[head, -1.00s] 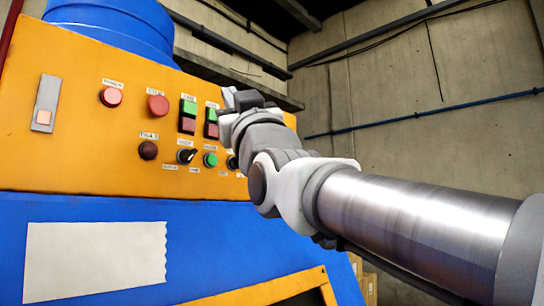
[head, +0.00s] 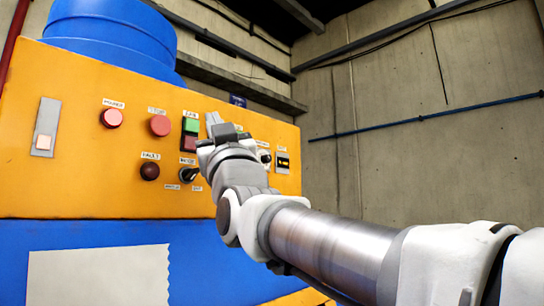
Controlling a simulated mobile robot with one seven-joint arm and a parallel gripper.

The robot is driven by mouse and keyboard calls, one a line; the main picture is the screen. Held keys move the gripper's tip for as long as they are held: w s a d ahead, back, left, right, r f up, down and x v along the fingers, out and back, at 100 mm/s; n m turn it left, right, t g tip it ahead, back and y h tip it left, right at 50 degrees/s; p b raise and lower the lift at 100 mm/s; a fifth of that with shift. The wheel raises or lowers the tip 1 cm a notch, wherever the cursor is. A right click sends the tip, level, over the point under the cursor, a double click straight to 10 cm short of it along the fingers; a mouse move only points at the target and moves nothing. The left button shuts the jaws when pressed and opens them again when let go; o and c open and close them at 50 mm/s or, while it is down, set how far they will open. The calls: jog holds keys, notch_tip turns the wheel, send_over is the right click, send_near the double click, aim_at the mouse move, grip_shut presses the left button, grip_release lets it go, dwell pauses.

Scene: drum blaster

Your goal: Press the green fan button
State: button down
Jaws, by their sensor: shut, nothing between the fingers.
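The green fan button (head: 191,126) is the upper, square half of a green-over-red pair on the orange control panel (head: 70,185). A small label that seems to read FAN sits above it. The red half (head: 188,143) is directly below. My gripper (head: 213,124) is in the head view, just right of the green button and in front of the panel. It is shut and empty. I cannot tell whether its tip touches the panel. The gripper and wrist hide the panel area to the right of this pair.
A yellow-and-black switch (head: 282,163) is at right. Free space lies right of the panel.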

aim_at(196, 120)
jog(key=shift+w+a, duration=1.05)
jog(key=shift+a, duration=0.2)
dwell(1.2)
jog(key=shift+w+a, duration=0.3)
jog(key=shift+w+a, duration=0.25)
jog(key=shift+a, duration=0.1)
dwell(0.8)
jog(key=shift+s+d+b, duration=0.55)
jog(key=shift+d+b, duration=0.1)
